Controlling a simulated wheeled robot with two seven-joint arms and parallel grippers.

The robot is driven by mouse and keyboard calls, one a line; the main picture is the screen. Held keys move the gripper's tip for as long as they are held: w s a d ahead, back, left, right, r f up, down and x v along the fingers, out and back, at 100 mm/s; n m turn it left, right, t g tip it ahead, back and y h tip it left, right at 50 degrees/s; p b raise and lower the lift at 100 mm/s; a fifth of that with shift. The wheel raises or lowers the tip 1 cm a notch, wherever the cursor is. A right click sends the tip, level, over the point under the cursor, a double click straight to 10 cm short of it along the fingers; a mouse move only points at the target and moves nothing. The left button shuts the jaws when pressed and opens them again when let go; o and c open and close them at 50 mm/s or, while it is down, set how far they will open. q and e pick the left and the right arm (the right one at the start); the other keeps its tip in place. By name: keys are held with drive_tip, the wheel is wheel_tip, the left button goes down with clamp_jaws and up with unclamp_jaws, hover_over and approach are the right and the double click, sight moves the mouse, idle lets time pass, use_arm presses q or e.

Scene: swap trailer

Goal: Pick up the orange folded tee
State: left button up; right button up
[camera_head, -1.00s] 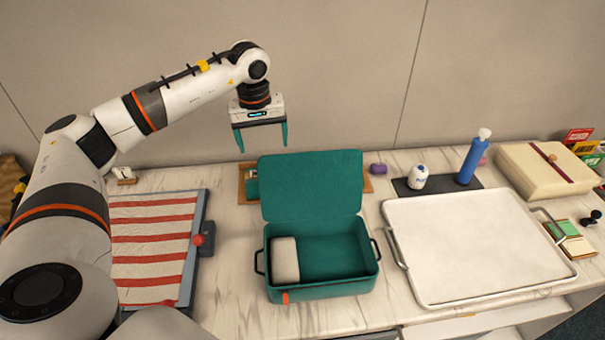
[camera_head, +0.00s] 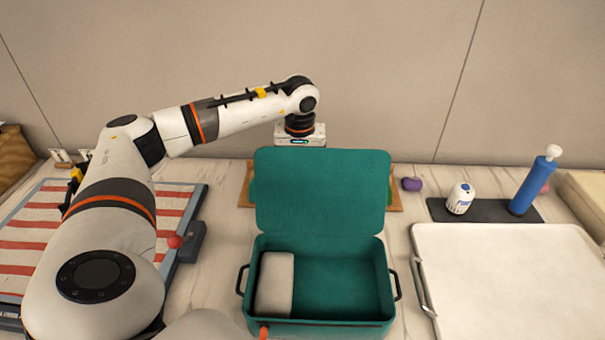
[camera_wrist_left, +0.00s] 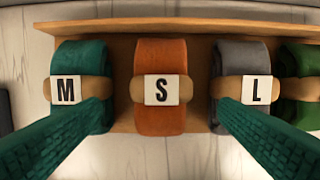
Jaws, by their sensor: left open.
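The orange folded tee (camera_wrist_left: 161,62) lies rolled on a wooden tray in the left wrist view, with a band and a white tag reading S. A teal tee (camera_wrist_left: 82,65) tagged M is to its left and a grey tee (camera_wrist_left: 240,57) tagged L to its right. My left gripper (camera_wrist_left: 160,150) is open, its two teal fingers on either side of the orange tee and apart from it. In the head view, the raised lid of the teal case hides the fingers and the orange tee. My right gripper is not in view.
The open teal case (camera_head: 340,327) holds a pale block (camera_head: 275,284), and its lid (camera_head: 322,192) stands up before the wooden tray (camera_head: 397,201). A white tray (camera_head: 510,285), a white bottle (camera_head: 460,199) and a blue bottle (camera_head: 531,187) are right. A green tee (camera_wrist_left: 299,62) lies beside the grey one.

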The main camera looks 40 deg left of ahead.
use_arm(q)
drive_tip(key=shift+w+f, duration=0.15)
drive_tip(key=shift+f, duration=0.5)
drive_tip(key=shift+w+f, duration=0.1)
drive_tip(key=shift+f, duration=0.2)
drive_tip(key=shift+a+f, duration=0.1)
drive_tip(key=shift+f, duration=0.2)
drive_tip(key=shift+w+a+f+p, duration=0.1)
drive_tip(key=shift+f+p, duration=0.1)
drive_tip(key=shift+f, duration=0.6)
drive_tip(key=shift+w+a+f+p, duration=0.1)
drive_tip(key=shift+w+f+p, duration=0.05)
drive_tip(key=shift+f, duration=0.6)
drive_tip(key=shift+w+a+f+p, duration=0.1)
drive_tip(key=shift+f+p, duration=0.1)
drive_tip(key=shift+f, duration=0.6)
drive_tip(key=c, duration=1.1)
drive_tip(key=shift+c, duration=0.2)
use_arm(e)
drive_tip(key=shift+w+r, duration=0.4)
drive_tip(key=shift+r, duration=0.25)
use_arm(q)
drive_tip(key=shift+r, duration=0.1)
